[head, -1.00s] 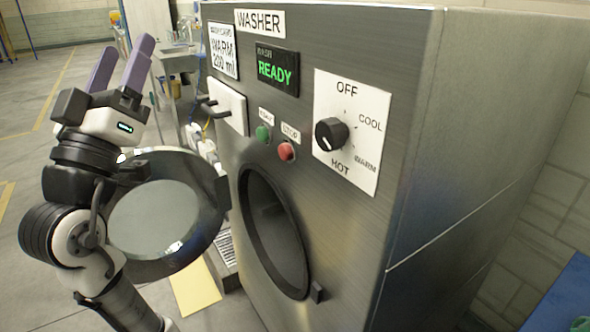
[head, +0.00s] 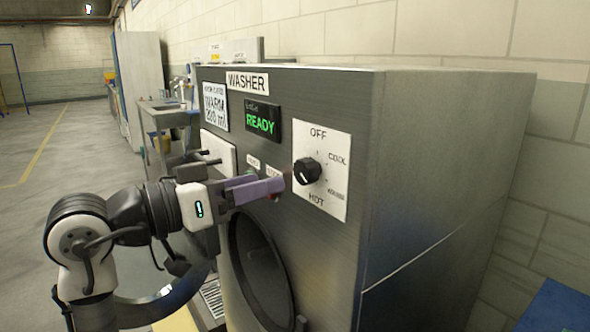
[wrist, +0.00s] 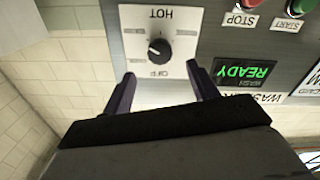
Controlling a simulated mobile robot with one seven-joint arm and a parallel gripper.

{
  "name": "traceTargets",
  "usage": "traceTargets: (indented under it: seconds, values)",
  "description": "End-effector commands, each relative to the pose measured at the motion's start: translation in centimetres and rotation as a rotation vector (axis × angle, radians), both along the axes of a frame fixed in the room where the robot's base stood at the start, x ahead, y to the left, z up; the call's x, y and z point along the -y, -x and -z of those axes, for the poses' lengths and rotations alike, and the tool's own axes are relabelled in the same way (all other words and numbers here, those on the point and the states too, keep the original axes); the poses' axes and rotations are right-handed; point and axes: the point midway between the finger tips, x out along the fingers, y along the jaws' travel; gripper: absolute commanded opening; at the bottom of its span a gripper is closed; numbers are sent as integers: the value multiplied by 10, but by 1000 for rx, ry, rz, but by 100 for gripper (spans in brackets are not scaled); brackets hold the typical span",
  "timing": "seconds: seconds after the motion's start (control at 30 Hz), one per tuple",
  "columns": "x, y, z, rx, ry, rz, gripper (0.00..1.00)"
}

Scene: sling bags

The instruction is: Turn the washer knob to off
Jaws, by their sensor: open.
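The black washer knob (head: 307,171) sits on a white dial plate (head: 336,205) on the washer's front panel. The plate reads OFF at the top and HOT at the bottom, with COOL and WARM on the right. I cannot tell for sure which label the knob points at. My gripper (head: 278,186) is raised in front of the panel, its purple fingertips just left of the knob in the head view. In the upside-down wrist view, the knob (wrist: 159,48) shows beyond the open, empty fingers (wrist: 160,75), between them and apart from them.
The washer (head: 420,150) has a lit READY display (head: 262,122) and a round door opening (head: 262,270) below. The red STOP button (wrist: 250,3) and green START button (wrist: 297,5) are beside the dial plate. A blue surface (head: 555,310) is at lower right.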

Motion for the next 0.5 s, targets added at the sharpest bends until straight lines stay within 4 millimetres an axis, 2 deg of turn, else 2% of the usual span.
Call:
traceTargets:
  seconds: [0.2, 0.5]
  values:
    - [37, -26, -2, -1, 1, 2, 59]
    - [60, -44, -1, 1, 2, -1, 59]
